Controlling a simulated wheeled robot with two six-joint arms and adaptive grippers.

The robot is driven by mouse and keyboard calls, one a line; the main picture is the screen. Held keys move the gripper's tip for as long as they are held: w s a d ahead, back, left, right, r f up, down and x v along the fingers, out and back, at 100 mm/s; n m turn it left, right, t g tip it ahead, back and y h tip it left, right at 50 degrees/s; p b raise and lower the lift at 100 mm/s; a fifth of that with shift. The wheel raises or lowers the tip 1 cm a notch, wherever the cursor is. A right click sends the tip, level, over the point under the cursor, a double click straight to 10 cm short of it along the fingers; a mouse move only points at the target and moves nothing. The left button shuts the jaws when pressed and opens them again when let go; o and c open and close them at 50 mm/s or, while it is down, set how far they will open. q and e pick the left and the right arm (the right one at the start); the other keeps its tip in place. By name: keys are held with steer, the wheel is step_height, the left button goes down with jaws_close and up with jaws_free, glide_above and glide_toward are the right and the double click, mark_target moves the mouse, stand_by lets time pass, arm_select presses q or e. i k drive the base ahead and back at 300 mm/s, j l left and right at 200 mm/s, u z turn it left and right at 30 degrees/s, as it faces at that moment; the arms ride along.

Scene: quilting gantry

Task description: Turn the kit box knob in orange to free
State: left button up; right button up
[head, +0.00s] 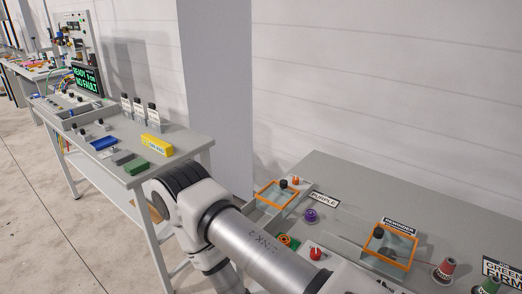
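Two clear boxes with orange rims stand on the grey table at the right. The left orange-rimmed box (263,205) has a dark knob (284,184) at its far edge. A small orange-red knob (295,181) sits just right of it. The right orange-rimmed box (402,255) shows a dark round knob (378,234) at its left side. I cannot tell which one is the kit box knob, nor its setting. One of my arms crosses the lower middle, and its links hide part of the table's near left side. Neither gripper shows.
On the right table (345,178) are a purple knob (311,215), a red knob (316,254), a PURPLE label (324,200) and thread cones (446,269). A pale pillar stands behind.

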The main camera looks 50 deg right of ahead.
mark_target(295, 181)
steer(key=i+z, duration=0.35)
steer(key=z, duration=0.15)
steer(key=i+j+z, duration=0.2)
steer(key=z, duration=0.3)
steer(key=i+j+z, duration=0.45)
steer(key=k+l, duration=0.05)
steer(key=l, duration=0.05)
